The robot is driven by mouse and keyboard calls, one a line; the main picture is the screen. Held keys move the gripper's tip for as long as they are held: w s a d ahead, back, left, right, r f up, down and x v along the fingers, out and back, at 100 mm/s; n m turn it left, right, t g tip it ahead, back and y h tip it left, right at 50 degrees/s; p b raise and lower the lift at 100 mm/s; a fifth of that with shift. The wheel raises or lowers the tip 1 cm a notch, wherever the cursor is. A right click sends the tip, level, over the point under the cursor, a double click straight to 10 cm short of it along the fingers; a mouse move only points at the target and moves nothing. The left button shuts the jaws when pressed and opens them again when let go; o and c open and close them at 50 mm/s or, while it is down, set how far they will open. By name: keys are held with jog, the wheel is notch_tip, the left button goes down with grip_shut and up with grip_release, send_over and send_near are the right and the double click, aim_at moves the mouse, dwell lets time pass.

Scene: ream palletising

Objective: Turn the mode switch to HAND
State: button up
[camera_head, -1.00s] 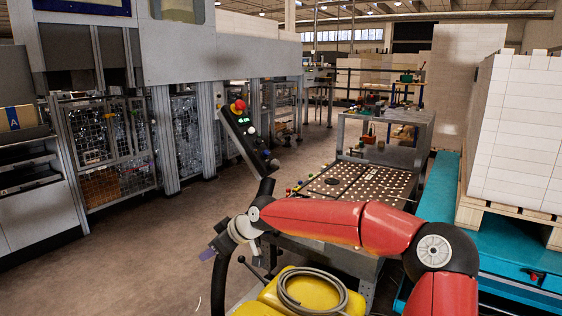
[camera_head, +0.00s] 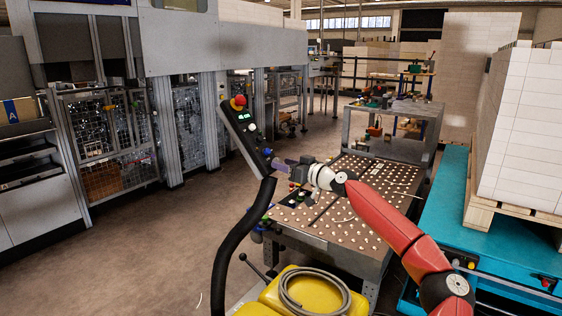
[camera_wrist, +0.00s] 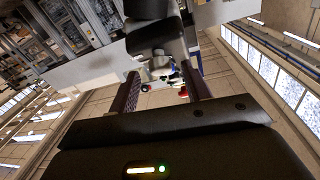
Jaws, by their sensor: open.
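The slanted control panel (camera_head: 247,133) stands left of centre in the head view, with a red mushroom button on top, a lit green display and small dark controls lower down. My gripper (camera_head: 277,165) is beside the panel's lower end, pointing left. Whether it touches the panel cannot be told. In the wrist view my gripper (camera_wrist: 161,86) is open, its two fingers apart. A dark block (camera_wrist: 155,36) shows beyond and between them; I cannot tell what part it is.
A thick black hose (camera_head: 235,240) rises to the panel. Yellow cases (camera_head: 300,295) with a coiled cable are in front. A white stack (camera_head: 525,130) on a pallet stands right. The floor at left is clear.

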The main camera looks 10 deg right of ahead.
jog(key=shift+x, duration=1.05)
jog(key=shift+c, duration=0.2)
jog(key=c, duration=0.9)
jog(key=shift+c, duration=0.2)
